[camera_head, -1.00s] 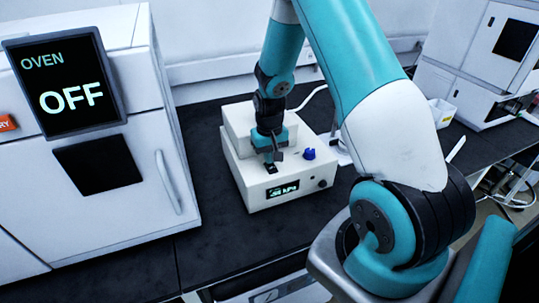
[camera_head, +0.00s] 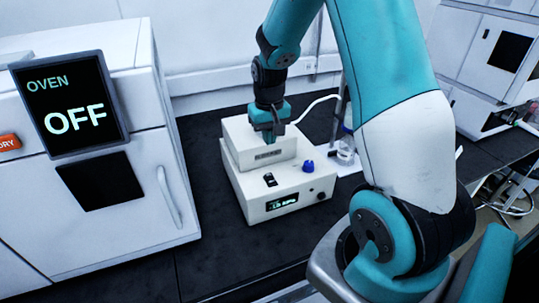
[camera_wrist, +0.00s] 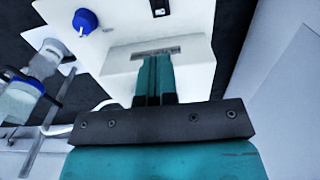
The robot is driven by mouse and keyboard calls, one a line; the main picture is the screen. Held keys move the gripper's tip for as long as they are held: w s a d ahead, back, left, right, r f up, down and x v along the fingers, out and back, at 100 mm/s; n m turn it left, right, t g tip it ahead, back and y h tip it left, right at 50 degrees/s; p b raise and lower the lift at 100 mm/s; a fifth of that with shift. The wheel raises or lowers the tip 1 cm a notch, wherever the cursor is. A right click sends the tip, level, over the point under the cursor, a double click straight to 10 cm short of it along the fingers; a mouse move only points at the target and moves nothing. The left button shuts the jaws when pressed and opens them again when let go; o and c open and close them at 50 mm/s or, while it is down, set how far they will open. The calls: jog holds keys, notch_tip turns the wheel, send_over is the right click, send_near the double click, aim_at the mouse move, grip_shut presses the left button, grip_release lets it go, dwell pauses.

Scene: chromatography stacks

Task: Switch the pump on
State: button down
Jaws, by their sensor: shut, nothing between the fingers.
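The pump (camera_head: 285,190) is a white box with a smaller raised block at its back, standing on the dark bench. Its front display (camera_head: 282,202) is lit with small green text that I cannot read for sure. A black rocker switch (camera_head: 270,180) sits on its top face, left of a blue knob (camera_head: 307,166). The switch also shows at the top of the wrist view (camera_wrist: 160,8). My gripper (camera_head: 269,140) is shut and empty, above the raised block and behind the switch, apart from the switch. In the wrist view the closed fingers (camera_wrist: 154,62) point toward the block's label.
The oven (camera_head: 110,180) stands on the left with a screen (camera_head: 70,108) reading OFF. A bottle (camera_head: 346,150) stands right of the pump, and a pale tube (camera_head: 315,104) runs behind it. Bare dark bench (camera_head: 200,150) lies between oven and pump.

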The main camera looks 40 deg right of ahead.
aim_at(268, 175)
jog(key=shift+r, duration=1.15)
jog(key=s+t+b, duration=0.1)
jog(key=s+a+t+b, duration=0.1)
jog(key=b, duration=0.1)
jog(key=shift+s+a+h+b, duration=0.15)
jog(key=shift+s+h+b, duration=0.15)
jog(key=shift+s+h, duration=0.1)
jog(key=f, duration=0.4)
jog(key=w+f+p, duration=0.1)
jog(key=f, duration=0.4)
jog(key=w+d+f, duration=0.1)
jog(key=f, duration=0.3)
jog(key=shift+w+f, duration=0.25)
jog(key=shift+f, duration=0.1)
